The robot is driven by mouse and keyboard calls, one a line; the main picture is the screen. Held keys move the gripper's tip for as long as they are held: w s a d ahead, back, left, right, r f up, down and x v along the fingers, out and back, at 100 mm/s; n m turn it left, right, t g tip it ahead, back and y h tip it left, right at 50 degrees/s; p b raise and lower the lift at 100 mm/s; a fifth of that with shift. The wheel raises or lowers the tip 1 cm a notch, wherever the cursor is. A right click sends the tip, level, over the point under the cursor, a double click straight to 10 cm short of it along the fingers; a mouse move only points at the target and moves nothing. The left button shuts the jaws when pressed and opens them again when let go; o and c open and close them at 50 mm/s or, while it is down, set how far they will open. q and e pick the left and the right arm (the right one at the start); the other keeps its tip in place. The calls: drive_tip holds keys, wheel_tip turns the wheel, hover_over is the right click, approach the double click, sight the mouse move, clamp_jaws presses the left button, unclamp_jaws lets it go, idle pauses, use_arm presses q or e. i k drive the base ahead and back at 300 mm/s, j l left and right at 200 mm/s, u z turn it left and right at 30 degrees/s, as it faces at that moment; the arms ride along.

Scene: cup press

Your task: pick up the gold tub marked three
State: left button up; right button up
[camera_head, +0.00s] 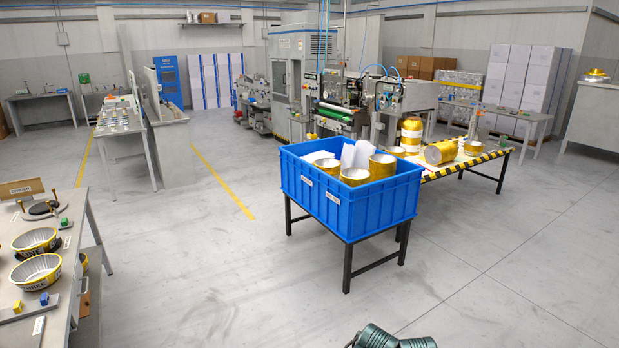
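The gold tub marked three (37,272) is a wide, shallow, round tub with a pale inside and dark lettering on its gold side. It stands open end up at the front of the grey table at the left edge of the camera_head view. A similar gold tub (36,242) stands just behind it, also lettered. Neither of my grippers shows. Only dark rounded parts of my arm show at the bottom edge, right of centre, far from the tubs.
The grey table (72,218) also holds a yellow and blue block, a small green piece and a wooden sign (21,188). A blue crate (351,209) with gold cylinders stands mid-room on a black frame. Open grey floor lies between the table and crate.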

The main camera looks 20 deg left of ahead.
sight(37, 272)
drive_tip(key=i+u, duration=0.2)
drive_tip(key=u, duration=0.2)
drive_tip(key=i+j+u, duration=0.1)
drive_tip(key=u, duration=0.3)
drive_tip(key=i+l+u, duration=0.1)
drive_tip(key=i+u, duration=0.15)
drive_tip(key=u, duration=0.2)
drive_tip(key=i+l+u, duration=0.1)
drive_tip(key=u, duration=0.3)
drive_tip(key=i+l+u, duration=0.2)
drive_tip(key=u, duration=0.2)
drive_tip(key=i+l+u, duration=0.2)
drive_tip(key=u, duration=0.3)
drive_tip(key=i+l+u, duration=0.45)
drive_tip(key=l+u, duration=0.35)
drive_tip(key=u, duration=0.15)
drive_tip(key=i+l+u, duration=0.15)
drive_tip(key=l+u, duration=0.6)
drive_tip(key=l, duration=0.5)
drive_tip(key=l+u, duration=0.3)
drive_tip(key=l, duration=0.45)
drive_tip(key=i, duration=0.45)
